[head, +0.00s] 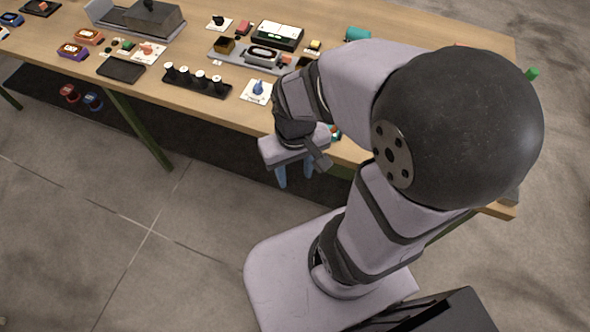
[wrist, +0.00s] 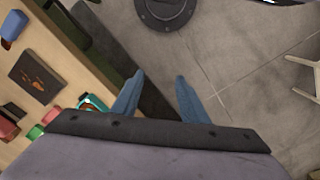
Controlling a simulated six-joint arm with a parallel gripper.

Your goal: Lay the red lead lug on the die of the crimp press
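My gripper (head: 295,181) hangs in front of the table's front edge, above the floor, in the head view. Its two blue fingers are apart with nothing between them, as the wrist view (wrist: 161,78) also shows. I cannot make out the red lead lug for certain; a small red piece (head: 286,60) shows near the middle of the table, too small to tell. I cannot tell for certain which item is the crimp press; a grey fixture with a dark block (head: 152,18) stands at the back left. My arm hides part of the table's right side.
The wooden table (head: 215,115) carries several small parts on cards. A black rack with several white-topped posts (head: 200,82) and a blue part on a white card (head: 258,89) lie near the front edge. A teal part (wrist: 92,102) shows beside my fingers. Open floor lies in front.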

